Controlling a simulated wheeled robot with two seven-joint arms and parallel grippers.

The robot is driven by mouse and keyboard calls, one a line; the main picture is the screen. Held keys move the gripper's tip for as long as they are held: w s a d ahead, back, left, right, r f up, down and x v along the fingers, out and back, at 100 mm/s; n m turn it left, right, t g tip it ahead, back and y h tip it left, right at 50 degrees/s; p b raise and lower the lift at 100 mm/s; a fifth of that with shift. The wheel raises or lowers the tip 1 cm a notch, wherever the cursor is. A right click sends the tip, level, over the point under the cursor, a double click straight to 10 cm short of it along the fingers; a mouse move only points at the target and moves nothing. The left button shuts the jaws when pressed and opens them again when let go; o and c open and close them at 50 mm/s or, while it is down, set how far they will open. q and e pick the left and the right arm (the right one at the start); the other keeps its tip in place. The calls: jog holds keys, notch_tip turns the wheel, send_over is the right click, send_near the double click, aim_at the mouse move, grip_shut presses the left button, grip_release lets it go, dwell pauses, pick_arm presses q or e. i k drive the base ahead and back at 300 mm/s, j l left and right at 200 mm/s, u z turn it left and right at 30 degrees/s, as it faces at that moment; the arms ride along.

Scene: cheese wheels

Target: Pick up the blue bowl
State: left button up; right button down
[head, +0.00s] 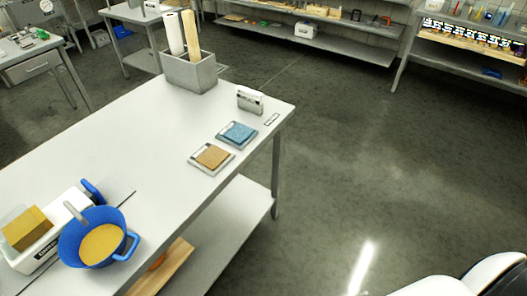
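The blue bowl (72,244) stands near the lower left of the white table in the head view. It has a blue handle on its right side and something flat and tan inside it. It overlaps a white box-like item (48,253) in the picture; I cannot tell whether they touch. A grey stick-like piece (75,212) shows just above the bowl's rim. Neither of my grippers shows in the view, so their state is not visible.
On the table (110,160) are a grey bin (188,75) with tall rolls, a small white box (250,101), a blue pad (238,133) and a tan pad (212,157). The table's middle is clear. Open floor (370,170) lies to the right.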

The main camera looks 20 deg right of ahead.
aim_at(97, 245)
jog(key=z, duration=0.2)
jog(key=u, duration=1.05)
